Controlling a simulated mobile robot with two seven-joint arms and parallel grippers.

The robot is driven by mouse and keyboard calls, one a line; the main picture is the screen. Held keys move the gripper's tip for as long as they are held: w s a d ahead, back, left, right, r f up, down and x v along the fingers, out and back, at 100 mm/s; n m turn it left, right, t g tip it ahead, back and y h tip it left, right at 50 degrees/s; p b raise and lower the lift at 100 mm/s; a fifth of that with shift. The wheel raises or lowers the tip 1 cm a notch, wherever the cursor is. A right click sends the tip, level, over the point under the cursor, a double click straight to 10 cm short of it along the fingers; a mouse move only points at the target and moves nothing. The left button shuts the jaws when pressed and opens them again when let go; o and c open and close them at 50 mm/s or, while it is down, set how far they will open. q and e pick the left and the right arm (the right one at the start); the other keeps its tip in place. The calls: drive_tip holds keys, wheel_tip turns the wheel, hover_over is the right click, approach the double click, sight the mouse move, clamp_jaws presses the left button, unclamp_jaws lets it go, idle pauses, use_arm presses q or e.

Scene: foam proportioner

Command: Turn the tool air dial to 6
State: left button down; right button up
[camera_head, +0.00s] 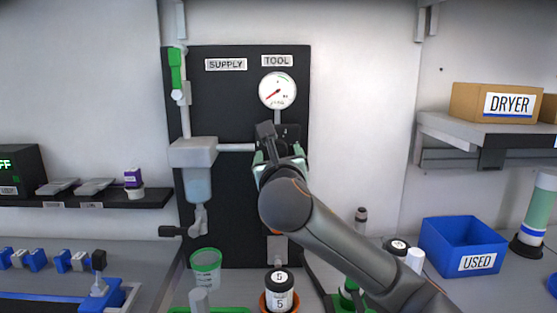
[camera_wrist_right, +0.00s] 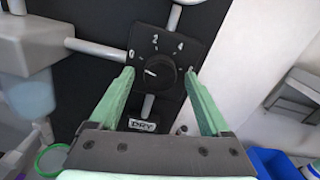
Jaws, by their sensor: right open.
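The tool air dial (camera_wrist_right: 160,76) is a round black knob on a square black plate in the right wrist view, with the numbers 0, 2 and 4 showing around it. Its white mark points left, toward the 0 side. My right gripper (camera_wrist_right: 158,73) is open, its two green fingers on either side of the knob with gaps between. The right fingertip covers the place right of the 4. In the head view my right gripper (camera_head: 279,152) hides most of the dial. The round tool gauge (camera_head: 278,91) above has a red needle pointing lower left. My left gripper is not in view.
A SUPPLY label (camera_head: 226,64) and a clear-bowled filter unit (camera_head: 197,165) are on the black panel (camera_head: 235,100) left of the dial. A DRY label (camera_wrist_right: 142,125) is below the knob. A blue USED bin (camera_head: 462,245) stands at right.

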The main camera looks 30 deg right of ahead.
clamp_jaws()
idle(0.7)
